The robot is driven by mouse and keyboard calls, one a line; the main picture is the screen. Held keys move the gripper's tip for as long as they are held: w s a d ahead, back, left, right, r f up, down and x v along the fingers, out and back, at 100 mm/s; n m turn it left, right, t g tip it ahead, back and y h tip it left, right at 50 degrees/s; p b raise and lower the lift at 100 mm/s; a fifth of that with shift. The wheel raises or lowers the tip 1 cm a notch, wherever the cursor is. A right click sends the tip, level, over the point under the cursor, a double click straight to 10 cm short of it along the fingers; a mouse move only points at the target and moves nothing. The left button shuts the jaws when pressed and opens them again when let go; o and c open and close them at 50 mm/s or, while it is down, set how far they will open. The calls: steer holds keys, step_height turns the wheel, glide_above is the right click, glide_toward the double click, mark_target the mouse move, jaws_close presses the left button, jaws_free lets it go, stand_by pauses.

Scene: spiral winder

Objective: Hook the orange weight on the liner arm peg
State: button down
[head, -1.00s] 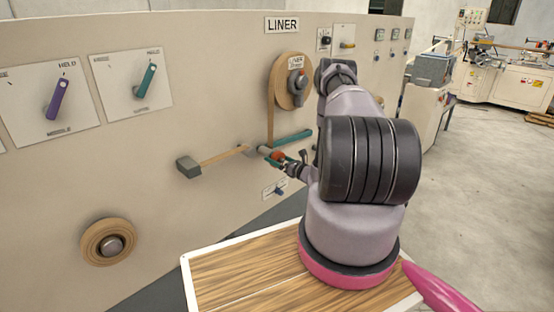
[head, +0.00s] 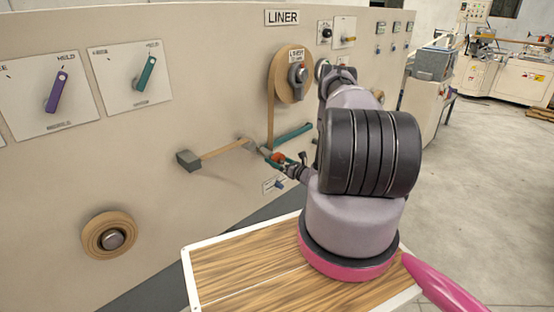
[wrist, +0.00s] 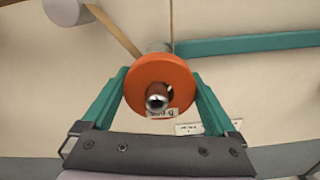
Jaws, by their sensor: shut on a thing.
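The orange weight (wrist: 137,70) is a thick ring, held between the two teal fingers of my gripper (wrist: 158,98) in the wrist view. A round silver pin end (wrist: 157,102) shows inside its hole; I cannot tell how deep the pin sits. A pale grey cylinder (wrist: 157,46) shows just behind the ring. In the head view the orange weight (head: 278,157) is small and partly covered by my gripper (head: 276,160), close to the panel. A teal bar (head: 294,134), perhaps the liner arm, runs up and right behind it.
A tan roll (head: 286,84) with a hanging strip is above. The wooden tabletop (head: 240,262) is bare in front.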

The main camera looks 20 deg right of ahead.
steer(key=shift+d+f, duration=0.1)
steer(key=shift+f, duration=1.25)
jaws_free()
steer(key=shift+s, duration=0.1)
steer(key=v, duration=1.1)
steer(key=w+a+r+n+g+y, duration=0.2)
steer(key=a+r+n+g+y, duration=0.15)
steer(key=r, duration=0.55)
steer(key=w+a+r+n+g+y, duration=0.25)
steer(key=a+r+n, duration=0.2)
steer(key=r, duration=0.45)
steer(key=s+a+r+n+g+y, duration=0.1)
steer(key=s+a+r+n+g, duration=0.3)
steer(key=r, duration=0.5)
steer(key=s+a+r+n+g, duration=0.1)
steer(key=a+r+n+g, duration=0.2)
steer(key=a+r+n, duration=0.4)
steer(key=s+a+r+n+t+h, duration=0.3)
steer(key=s+r+n+h, duration=0.8)
steer(key=s+r, duration=1.1)
steer(key=s, duration=0.4)
steer(key=shift+r, duration=0.25)
